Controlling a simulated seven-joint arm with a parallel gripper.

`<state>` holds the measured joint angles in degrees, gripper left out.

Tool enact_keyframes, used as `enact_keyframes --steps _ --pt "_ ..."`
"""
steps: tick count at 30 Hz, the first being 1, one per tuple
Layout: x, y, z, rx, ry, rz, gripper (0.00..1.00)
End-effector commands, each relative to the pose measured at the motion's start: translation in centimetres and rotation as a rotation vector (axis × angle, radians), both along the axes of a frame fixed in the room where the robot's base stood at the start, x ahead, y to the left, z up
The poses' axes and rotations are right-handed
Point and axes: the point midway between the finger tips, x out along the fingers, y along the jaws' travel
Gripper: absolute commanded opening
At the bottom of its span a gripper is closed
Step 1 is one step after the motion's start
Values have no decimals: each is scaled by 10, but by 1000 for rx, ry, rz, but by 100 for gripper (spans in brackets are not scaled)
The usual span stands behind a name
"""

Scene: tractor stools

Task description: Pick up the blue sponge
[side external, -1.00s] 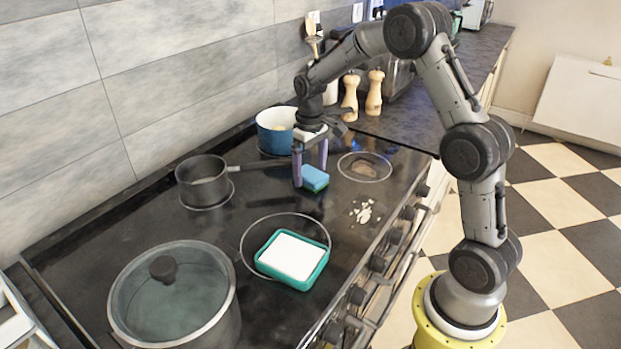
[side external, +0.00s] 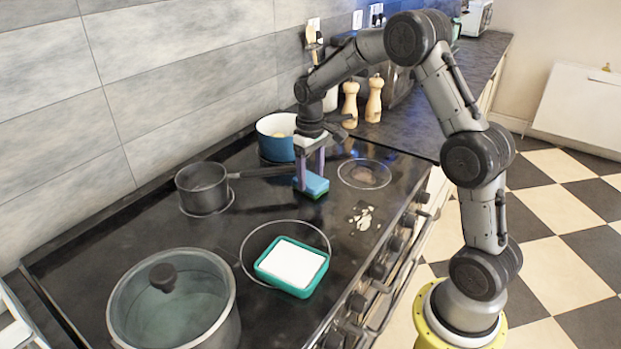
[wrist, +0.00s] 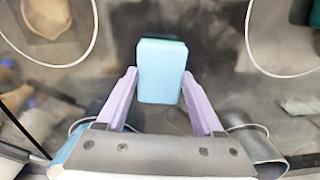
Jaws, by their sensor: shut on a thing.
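The blue sponge (side external: 313,186), with a green layer on its underside, is at the middle of the black stovetop (side external: 215,250), between my gripper's fingers. My gripper (side external: 310,180) points down and is shut on the sponge, with one purple finger at each side. In the wrist view the sponge (wrist: 161,72) stands between the two fingertips of my gripper (wrist: 160,78). I cannot tell whether the sponge still touches the stovetop.
A blue pot (side external: 275,147) stands close behind my gripper. A small saucepan (side external: 202,188) is to the left, its handle reaching toward the gripper. A teal tray with a white block (side external: 293,262) and a large lidded pot (side external: 172,310) are nearer. White crumbs (side external: 362,217) lie to the right.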

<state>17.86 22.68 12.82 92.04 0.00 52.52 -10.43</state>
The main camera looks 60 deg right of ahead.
Motion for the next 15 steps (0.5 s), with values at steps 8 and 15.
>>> enact_keyframes --steps 8,15 --pt "-18 0 13 0 -1 -1 17" --pt "-71 0 13 0 -1 -2 17"
